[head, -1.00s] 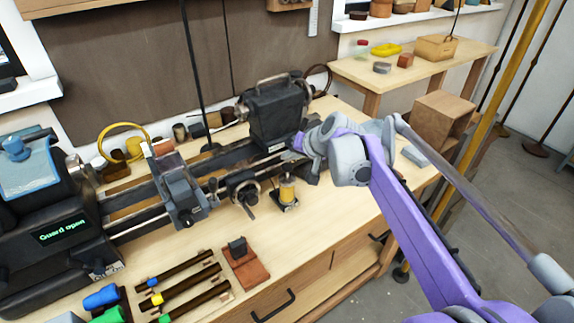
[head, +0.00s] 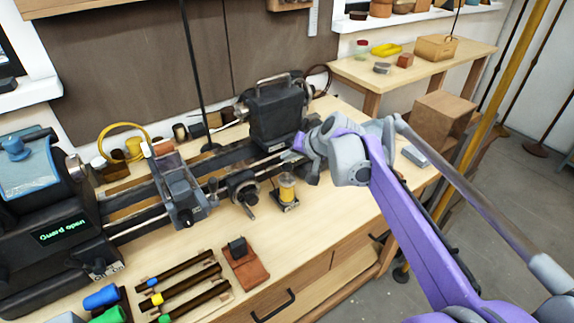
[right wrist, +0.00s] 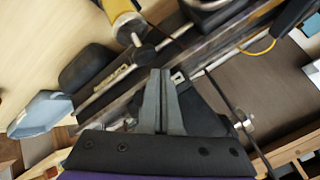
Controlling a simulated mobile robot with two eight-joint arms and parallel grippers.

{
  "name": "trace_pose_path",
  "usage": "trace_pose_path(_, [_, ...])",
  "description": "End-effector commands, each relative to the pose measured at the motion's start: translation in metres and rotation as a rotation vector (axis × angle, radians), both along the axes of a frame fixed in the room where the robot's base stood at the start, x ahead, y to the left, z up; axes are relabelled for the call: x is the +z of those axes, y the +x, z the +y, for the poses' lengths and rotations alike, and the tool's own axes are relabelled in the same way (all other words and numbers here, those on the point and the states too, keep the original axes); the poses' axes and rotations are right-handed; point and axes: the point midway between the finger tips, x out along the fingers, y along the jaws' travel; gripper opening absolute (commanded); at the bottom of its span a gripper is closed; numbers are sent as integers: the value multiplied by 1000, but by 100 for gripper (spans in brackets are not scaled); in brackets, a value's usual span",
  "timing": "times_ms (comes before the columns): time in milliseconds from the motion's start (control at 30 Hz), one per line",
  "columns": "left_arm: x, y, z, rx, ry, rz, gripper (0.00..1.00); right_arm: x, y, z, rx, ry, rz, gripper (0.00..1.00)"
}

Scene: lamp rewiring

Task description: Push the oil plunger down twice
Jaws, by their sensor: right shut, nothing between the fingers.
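The oiler (head: 287,188) is a small yellow cylinder on a dark base, standing at the front edge of the lathe bed. It also shows at the top left of the right wrist view (right wrist: 116,10), with a round dark knob (right wrist: 144,53), probably the plunger, at its end. My right gripper (head: 298,146) is beside the oiler in the head view, to its upper right, with its fingers partly hidden. In the right wrist view its fingers (right wrist: 162,76) are shut and empty, apart from the knob in the picture. My left gripper is not in view.
The lathe's dark tailstock (head: 277,112) rises behind my right gripper. A handwheel (head: 243,187) sits just left of the oiler. A red-brown block (head: 245,272) and several dark rods (head: 185,280) lie on the bench in front. The bench front right of the oiler is clear.

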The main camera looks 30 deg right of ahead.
Motion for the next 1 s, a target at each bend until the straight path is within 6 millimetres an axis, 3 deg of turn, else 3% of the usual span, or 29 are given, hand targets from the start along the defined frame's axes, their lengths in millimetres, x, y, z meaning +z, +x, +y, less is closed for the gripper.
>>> trace_pose_path(1000, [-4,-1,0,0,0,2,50,-13,0,0,0,0,0,0])
